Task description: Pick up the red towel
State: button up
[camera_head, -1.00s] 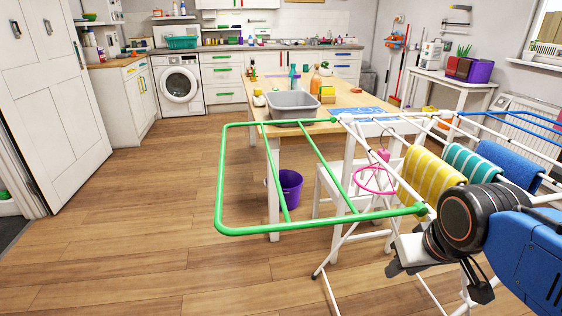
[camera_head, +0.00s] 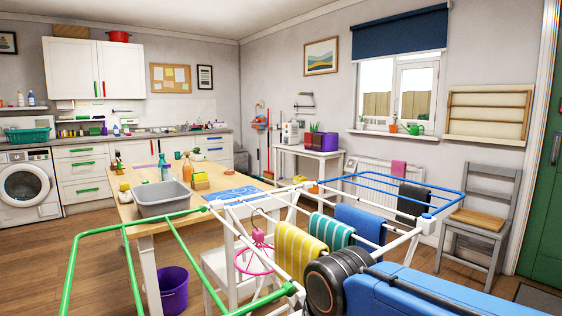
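A small pinkish-red cloth (camera_head: 398,169) hangs at the far rail of the drying rack's blue wing (camera_head: 345,191), in front of the radiator. It is the only reddish cloth I see. A dark towel (camera_head: 412,197) hangs to its right on the same wing. Nearer on the rack hang a yellow striped towel (camera_head: 299,252), a teal striped towel (camera_head: 331,231) and a blue towel (camera_head: 360,232). My blue arm with its black joint fills the lower right. My gripper is not visible; the red cloth is well beyond my arm.
The rack's green wing (camera_head: 125,245) reaches out at lower left. A wooden table (camera_head: 138,209) with a grey basin (camera_head: 163,199) stands behind it, a purple bucket (camera_head: 174,290) below. A grey chair (camera_head: 482,232) stands right of the rack. Floor at far left is clear.

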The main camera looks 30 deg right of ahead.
aim_at(307, 136)
jog(key=k+l, duration=0.35)
jog(key=l+z, duration=0.15)
jog(key=l, duration=0.2)
jog(key=i+l+z, duration=0.15)
jog(key=l, duration=0.2)
jog(key=i+l+z, duration=0.15)
jog(key=l+z, duration=0.3)
jog(key=i+l+z, duration=0.25)
jog(key=l+z, duration=0.2)
jog(key=i+l+z, duration=0.3)
jog(key=l+z, duration=0.15)
jog(key=i+l+z, duration=0.25)
jog(key=z, duration=0.2)
jog(key=i+l, duration=0.15)
jog(key=i, duration=0.65)
jog(key=i+u, duration=0.45)
jog(key=i, duration=0.2)
jog(key=i+l+u, duration=0.2)
jog(key=i+u, duration=0.3)
jog(key=i+j+u, duration=0.2)
jog(key=i+u, duration=0.6)
jog(key=i+l+u, duration=0.15)
jog(key=i+u, duration=0.2)
jog(key=i, duration=0.2)
